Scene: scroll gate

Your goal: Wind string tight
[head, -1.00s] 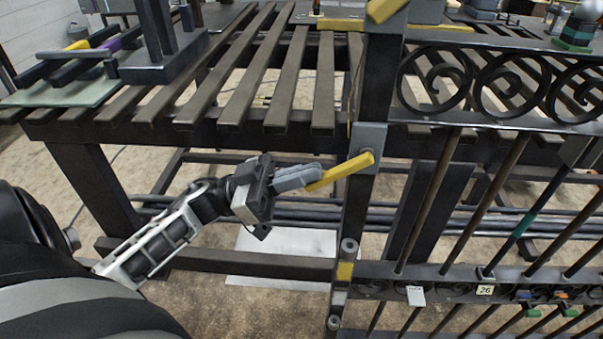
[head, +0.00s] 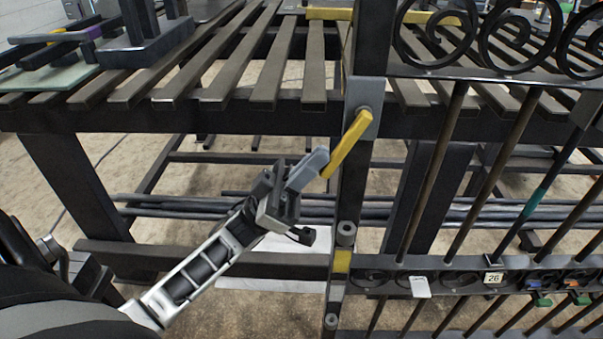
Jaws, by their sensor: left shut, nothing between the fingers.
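A yellow lever (head: 347,144) is mounted on a grey plate (head: 364,93) on the dark gate post. It slants down and to the left from the plate. My left gripper (head: 323,157) reaches up from the lower left, its grey fingers shut with nothing between them. The fingertips lie against or just beside the lower part of the lever; I cannot tell whether they touch. No string can be made out. My right gripper is not in view.
The dark scroll gate (head: 440,72) with slanting bars fills the right side. A slatted table (head: 190,98) stands behind, with its legs and crossbars behind my left arm. A white tag (head: 420,287) and a "26" tag (head: 493,277) hang on the lower rail.

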